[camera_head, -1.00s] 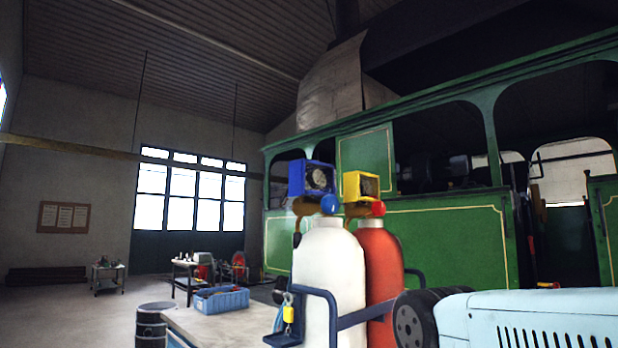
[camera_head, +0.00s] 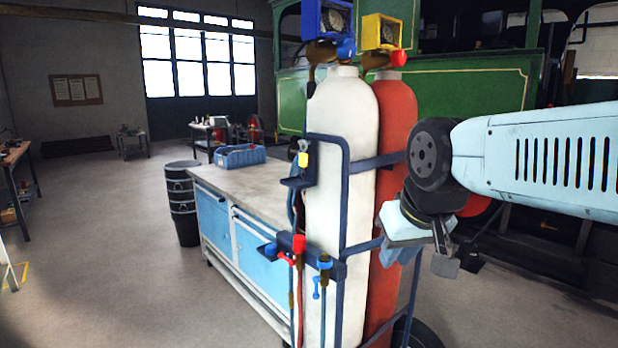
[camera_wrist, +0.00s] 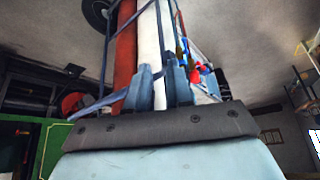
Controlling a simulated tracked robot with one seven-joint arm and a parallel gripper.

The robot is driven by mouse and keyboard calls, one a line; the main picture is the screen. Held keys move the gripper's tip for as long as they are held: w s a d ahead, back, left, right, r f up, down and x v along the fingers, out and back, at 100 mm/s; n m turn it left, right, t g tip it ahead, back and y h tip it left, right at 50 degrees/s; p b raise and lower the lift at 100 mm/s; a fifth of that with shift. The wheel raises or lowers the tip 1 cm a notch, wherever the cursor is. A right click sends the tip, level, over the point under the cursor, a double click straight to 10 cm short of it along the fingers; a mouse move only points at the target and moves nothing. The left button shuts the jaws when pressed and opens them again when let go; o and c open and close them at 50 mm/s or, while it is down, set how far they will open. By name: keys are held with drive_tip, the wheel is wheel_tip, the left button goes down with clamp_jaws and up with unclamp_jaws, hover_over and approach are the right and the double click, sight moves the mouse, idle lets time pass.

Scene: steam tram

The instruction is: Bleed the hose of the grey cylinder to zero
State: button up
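The grey cylinder (camera_head: 342,130), pale grey-white, stands upright beside a red cylinder (camera_head: 397,115) in a dark blue trolley frame. A blue gauge box (camera_head: 327,18) and a blue knob (camera_head: 346,48) sit on top of it; I cannot read the gauge. Blue and red fittings with hanging hoses or handles are on a low bracket: a blue knob (camera_head: 270,249), a red knob (camera_head: 299,243) and another blue one (camera_head: 325,263). They also show in the wrist view (camera_wrist: 197,73). My gripper (camera_head: 401,252) is right of the cylinders; its fingers (camera_wrist: 160,82) are apart and empty.
The red cylinder carries a yellow gauge box (camera_head: 383,31) and a red knob (camera_head: 398,58). A yellow tag (camera_head: 303,160) hangs on the trolley frame (camera_head: 345,195). A workbench (camera_head: 262,190) with a blue crate (camera_head: 240,156) stands close behind. Open floor lies left.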

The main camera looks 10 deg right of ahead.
drive_tip(key=shift+w, duration=0.2)
drive_tip(key=shift+c, duration=1.4)
drive_tip(key=shift+w+a, duration=0.1)
drive_tip(key=shift+w, duration=0.25)
clamp_jaws()
drive_tip(key=w+a+f+m+g+h, duration=0.1)
drive_tip(key=w+a+f+m+h, duration=0.2)
drive_tip(key=w+a+f, duration=0.5)
drive_tip(key=w+a+f+m+g+h, duration=0.1)
drive_tip(key=w+a+f+m+h, duration=0.1)
drive_tip(key=w+a+f, duration=0.6)
drive_tip(key=w+a+h, duration=0.1)
drive_tip(key=w+a, duration=0.2)
drive_tip(key=w, duration=0.4)
drive_tip(key=shift+w+m+g, duration=0.3)
drive_tip(key=shift+m+g, duration=0.1)
